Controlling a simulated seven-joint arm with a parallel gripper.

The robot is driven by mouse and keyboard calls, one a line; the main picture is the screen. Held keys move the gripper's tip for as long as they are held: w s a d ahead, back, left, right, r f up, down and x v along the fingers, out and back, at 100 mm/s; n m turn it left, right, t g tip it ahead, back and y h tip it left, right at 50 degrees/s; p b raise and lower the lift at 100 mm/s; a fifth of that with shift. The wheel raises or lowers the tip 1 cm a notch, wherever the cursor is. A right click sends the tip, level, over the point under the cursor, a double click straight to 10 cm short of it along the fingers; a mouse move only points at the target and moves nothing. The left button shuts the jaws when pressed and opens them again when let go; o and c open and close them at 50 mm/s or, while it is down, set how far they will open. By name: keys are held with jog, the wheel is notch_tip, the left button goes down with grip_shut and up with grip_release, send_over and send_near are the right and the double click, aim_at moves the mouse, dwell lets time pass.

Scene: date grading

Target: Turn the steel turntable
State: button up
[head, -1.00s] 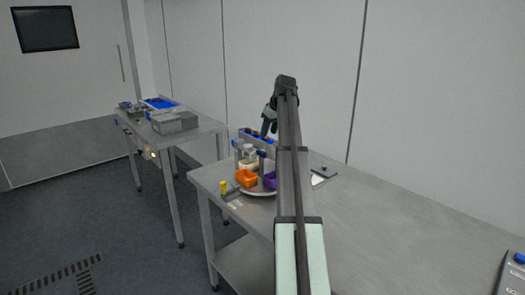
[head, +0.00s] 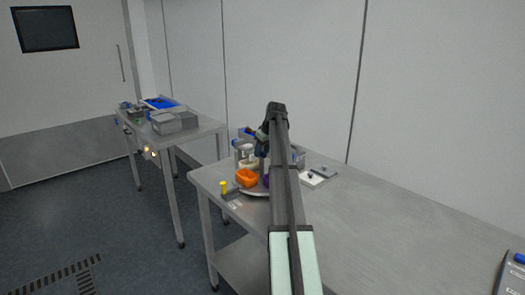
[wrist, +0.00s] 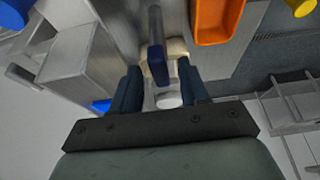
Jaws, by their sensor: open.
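The steel turntable (head: 252,192) is on the near table in the head view, partly hidden behind my arm. An orange container (head: 246,177) sits on it, with a mostly hidden purple container (head: 266,181) beside it. The orange container also shows at the top of the wrist view (wrist: 215,22). My gripper (wrist: 160,94) is open, above the turntable's area. An upright post with a dark blue end (wrist: 159,68) appears between its fingers in the wrist view; I cannot tell whether they touch it. A white round piece (wrist: 168,100) shows below the post.
A yellow-topped item (head: 223,187) stands at the table's left edge. A white plate with a grey block (head: 318,175) lies right of the turntable. Another table (head: 205,128) with grey bins stands behind left. The near table's right side is mostly clear.

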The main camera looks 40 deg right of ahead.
jog(key=shift+c, duration=0.3)
grip_shut()
dwell(0.3)
